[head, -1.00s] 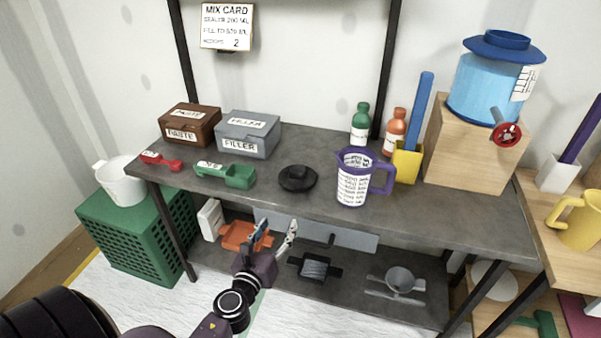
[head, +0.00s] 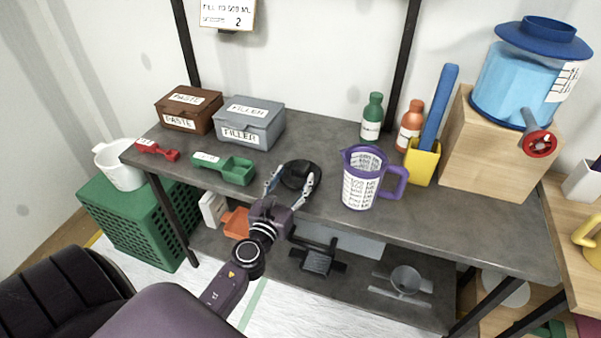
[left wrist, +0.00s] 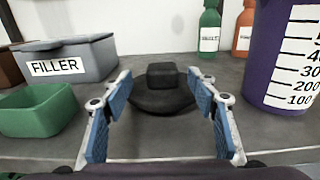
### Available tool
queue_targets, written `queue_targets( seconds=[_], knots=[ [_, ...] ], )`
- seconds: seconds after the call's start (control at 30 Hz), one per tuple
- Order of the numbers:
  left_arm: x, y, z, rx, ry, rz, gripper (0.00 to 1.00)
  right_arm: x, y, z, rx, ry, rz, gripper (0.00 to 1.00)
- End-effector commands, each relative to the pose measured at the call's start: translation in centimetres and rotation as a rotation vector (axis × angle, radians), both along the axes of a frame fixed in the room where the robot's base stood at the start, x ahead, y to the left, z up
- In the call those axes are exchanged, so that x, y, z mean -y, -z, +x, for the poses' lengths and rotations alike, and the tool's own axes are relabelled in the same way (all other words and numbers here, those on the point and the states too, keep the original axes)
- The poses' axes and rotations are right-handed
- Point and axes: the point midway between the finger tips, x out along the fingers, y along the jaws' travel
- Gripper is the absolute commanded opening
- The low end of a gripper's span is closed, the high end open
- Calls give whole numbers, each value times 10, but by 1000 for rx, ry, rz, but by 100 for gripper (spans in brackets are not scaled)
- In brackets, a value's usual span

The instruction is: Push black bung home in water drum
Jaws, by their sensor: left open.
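The black bung (head: 301,175), a wide disc with a squarish knob on top, lies on the dark shelf top near its front edge. My left gripper (head: 291,188) is open at the near side of the bung, its two fingers spread to either side. In the left wrist view the bung (left wrist: 162,90) stands centred beyond and between the blue-padded fingers (left wrist: 165,118), with gaps on both sides. The water drum (head: 525,80) is a blue translucent tank with a blue top and a red tap, on a wooden block at the right. My right gripper is not in view.
The purple measuring jug (head: 360,185) stands right of the bung. A green scoop (head: 235,170) and the grey filler box (head: 250,120) are to the left. Green and orange bottles and a yellow holder (head: 421,165) stand toward the drum. The wall upright (head: 400,70) rises behind.

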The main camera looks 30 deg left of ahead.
Motion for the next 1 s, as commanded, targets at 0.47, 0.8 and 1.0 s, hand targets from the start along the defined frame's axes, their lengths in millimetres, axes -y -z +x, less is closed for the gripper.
queue_targets(
  seconds=[0.47,0.8,1.0],
  knots=[
    [-7,3,45,0,0,-1,54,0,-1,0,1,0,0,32],
    [-7,3,44,0,-1,-1,32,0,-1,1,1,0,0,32],
    [-7,3,44,0,-1,-1,10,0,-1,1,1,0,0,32]
  ],
)
